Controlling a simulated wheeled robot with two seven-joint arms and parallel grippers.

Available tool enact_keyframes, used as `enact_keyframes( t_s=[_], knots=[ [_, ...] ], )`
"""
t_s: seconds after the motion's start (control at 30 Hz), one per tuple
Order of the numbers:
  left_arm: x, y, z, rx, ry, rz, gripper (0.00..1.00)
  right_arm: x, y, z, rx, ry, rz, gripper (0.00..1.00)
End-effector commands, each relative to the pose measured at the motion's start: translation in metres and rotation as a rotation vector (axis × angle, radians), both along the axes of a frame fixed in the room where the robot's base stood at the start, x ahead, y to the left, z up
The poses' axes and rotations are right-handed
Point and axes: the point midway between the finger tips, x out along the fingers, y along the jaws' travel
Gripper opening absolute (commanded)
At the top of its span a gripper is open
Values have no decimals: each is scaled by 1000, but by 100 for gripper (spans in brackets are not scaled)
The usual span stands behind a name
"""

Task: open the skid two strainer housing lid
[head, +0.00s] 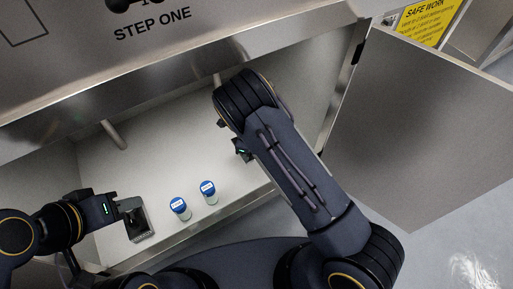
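No strainer housing lid can be made out in the head view. My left gripper (138,220) is at the lower left, over the front part of a pale cabinet floor and left of two small blue-capped bottles. It touches neither bottle, and I cannot tell whether its fingers are apart. My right arm reaches up across the middle into the cabinet. Its gripper (241,150) is mostly hidden behind the arm; only a small dark part with a green light shows, above and right of the bottles.
A left bottle (180,208) and a right bottle (209,192) stand upright inside the steel cabinet (180,75) marked "STEP ONE". Its door (420,125) stands open on the right. A yellow sign (425,20) is at the upper right. Floor behind the bottles looks clear.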

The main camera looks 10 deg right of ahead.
Motion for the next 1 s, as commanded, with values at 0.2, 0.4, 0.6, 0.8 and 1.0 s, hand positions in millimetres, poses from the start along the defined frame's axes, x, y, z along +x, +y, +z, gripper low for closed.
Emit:
enact_keyframes(
  t_s=[0.2,0.4,0.6,0.8,1.0],
  knots=[
    [0,0,3,0,0,0,36,2,12,0,-1,0,-102,0],
    [0,0,4,0,0,0,36,3,17,0,1,2,-153,0],
    [0,0,4,0,0,0,36,4,19,0,1,2,-168,0],
    [0,0,4,0,0,0,36,4,19,0,2,1,-168,0],
    [0,0,4,0,0,0,36,4,19,0,1,0,-167,43]
  ],
)
